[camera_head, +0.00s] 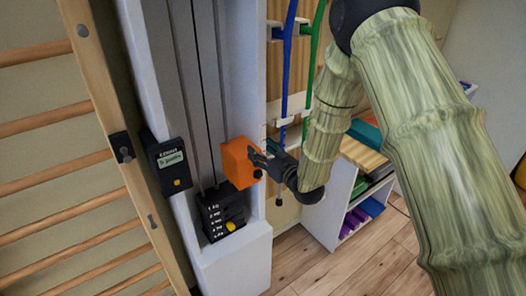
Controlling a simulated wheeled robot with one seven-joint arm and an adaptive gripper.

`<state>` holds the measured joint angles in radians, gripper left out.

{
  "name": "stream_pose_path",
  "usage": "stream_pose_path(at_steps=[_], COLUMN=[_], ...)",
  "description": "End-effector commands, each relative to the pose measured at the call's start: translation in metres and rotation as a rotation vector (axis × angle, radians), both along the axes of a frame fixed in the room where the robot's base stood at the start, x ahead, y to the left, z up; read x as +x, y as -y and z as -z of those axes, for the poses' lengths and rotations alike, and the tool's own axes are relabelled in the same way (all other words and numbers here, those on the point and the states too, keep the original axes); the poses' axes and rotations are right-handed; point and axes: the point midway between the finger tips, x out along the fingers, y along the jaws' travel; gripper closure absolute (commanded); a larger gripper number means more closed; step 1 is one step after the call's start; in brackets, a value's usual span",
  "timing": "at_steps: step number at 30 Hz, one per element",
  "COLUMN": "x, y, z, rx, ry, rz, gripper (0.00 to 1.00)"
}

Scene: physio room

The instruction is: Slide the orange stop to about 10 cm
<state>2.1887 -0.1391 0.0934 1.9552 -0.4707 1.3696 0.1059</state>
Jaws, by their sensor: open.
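The orange stop (238,162) is a block on the tall white machine frame (250,100), near its right post and above the black weight stack. My gripper (262,165) is at the stop's right side, with its dark fingers close against or around a small part there. The fingertips are small in the view, and I cannot tell whether they touch the stop. No centimetre scale can be read in this view.
A black weight stack (221,211) with a yellow knob sits low in the frame. Wooden wall bars (60,130) stand at left. A white shelf (338,205) stands behind my gripper.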

Motion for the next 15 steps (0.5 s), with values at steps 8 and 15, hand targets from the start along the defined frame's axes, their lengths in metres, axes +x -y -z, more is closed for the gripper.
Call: stream_pose_path(at_steps=[8,15], x=[-0.015,-0.050], y=[0.013,0.039], z=[0.000,0.001], rx=[0.001,0.001], ry=[-0.001,-0.003], rz=[0.002,0.002], gripper=[0.42,0.42])
